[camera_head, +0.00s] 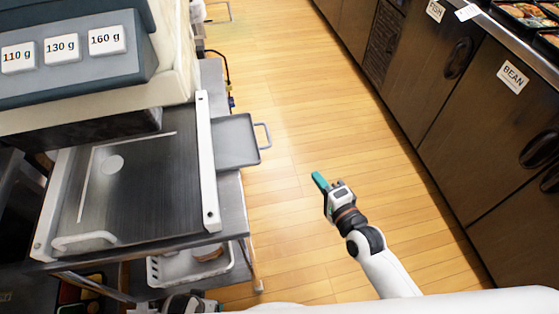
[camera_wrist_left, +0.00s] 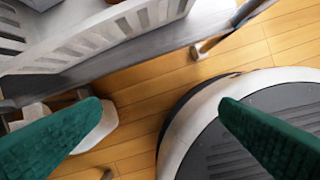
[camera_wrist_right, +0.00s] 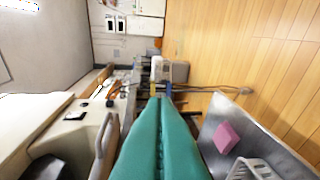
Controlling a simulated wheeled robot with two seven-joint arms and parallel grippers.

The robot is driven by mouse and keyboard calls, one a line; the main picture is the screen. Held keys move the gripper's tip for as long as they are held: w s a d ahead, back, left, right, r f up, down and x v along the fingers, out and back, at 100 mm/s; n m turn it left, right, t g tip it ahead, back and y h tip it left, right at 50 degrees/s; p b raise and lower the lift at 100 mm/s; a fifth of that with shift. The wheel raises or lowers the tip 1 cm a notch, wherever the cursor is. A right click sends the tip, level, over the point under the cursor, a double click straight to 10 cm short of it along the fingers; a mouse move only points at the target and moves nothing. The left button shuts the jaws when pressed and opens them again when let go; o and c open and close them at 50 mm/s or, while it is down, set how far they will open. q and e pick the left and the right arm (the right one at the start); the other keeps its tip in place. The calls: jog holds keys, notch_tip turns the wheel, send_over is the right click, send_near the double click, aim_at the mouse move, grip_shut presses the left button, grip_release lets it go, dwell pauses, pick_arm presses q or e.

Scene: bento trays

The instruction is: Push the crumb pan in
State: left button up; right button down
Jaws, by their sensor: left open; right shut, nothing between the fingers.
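The crumb pan (camera_head: 236,143) is a flat grey tray sticking out from the right side of the slicer-like machine (camera_head: 130,190). Its pale loop handle (camera_head: 264,136) faces right, over the floor. My right gripper (camera_head: 319,181) has teal fingers, shut and empty, to the right of and nearer than the handle, apart from it. The shut fingers fill the lower middle of the right wrist view (camera_wrist_right: 158,140). My left gripper (camera_wrist_left: 165,130) is open and empty in the left wrist view, low beside a white basket; in the head view it is mostly hidden at the bottom edge.
A white basket (camera_head: 190,268) stands on the shelf under the machine. Weight buttons (camera_head: 61,48) are at upper left. Dark cabinets (camera_head: 440,80) line the right side. Clear wooden floor lies between. The right wrist view shows a grey tray-like surface with a pink block (camera_wrist_right: 227,137).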

notch_tip(320, 180, up, 6)
jog(key=a+m+t+y+b, duration=0.2)
pick_arm(q)
jog(key=shift+w+d+r, duration=0.1)
jog(key=shift+w+r, duration=0.55)
jog(key=shift+r, duration=0.3)
jog(key=shift+w+d+r, duration=0.1)
jog(key=shift+w+r, duration=0.5)
jog(key=shift+r, duration=0.35)
pick_arm(e)
jog(key=w+a+r, duration=0.1)
jog(key=w+a, duration=0.6)
jog(key=w, duration=0.1)
jog(key=shift+w+a+h, duration=0.2)
jog(key=shift+a+h, duration=0.05)
jog(key=shift+h, duration=0.05)
pick_arm(q)
jog(key=shift+r, duration=0.1)
pick_arm(e)
jog(key=shift+a, duration=0.1)
